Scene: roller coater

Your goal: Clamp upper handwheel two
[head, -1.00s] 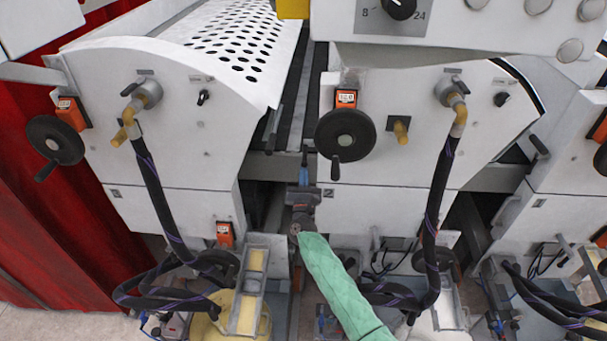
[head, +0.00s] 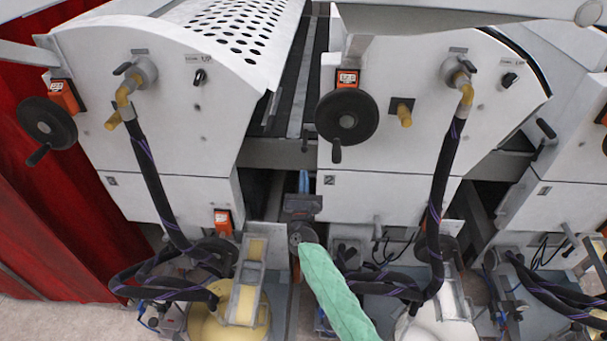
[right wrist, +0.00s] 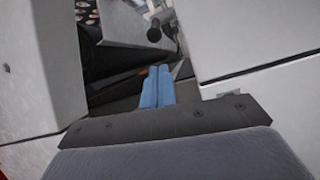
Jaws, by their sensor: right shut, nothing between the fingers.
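The upper handwheel of unit two is a black wheel (head: 347,117) with a crank handle pointing down. It sits on the white front panel (head: 380,155) marked 2, below an orange counter (head: 347,78). My right gripper (head: 304,182) is below and left of the wheel, apart from it, in front of the dark gap between the two units. Its blue fingers are together and empty. In the right wrist view the fingers (right wrist: 158,85) point into that gap, and the handwheel cannot be made out. My left gripper is not in view.
Another handwheel (head: 47,122) is on the left unit. A black hose (head: 441,200) hangs from the valve right of handwheel two, and a second hose (head: 152,190) hangs on the left unit. A small black lever (head: 272,105) sticks out beside the gap.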

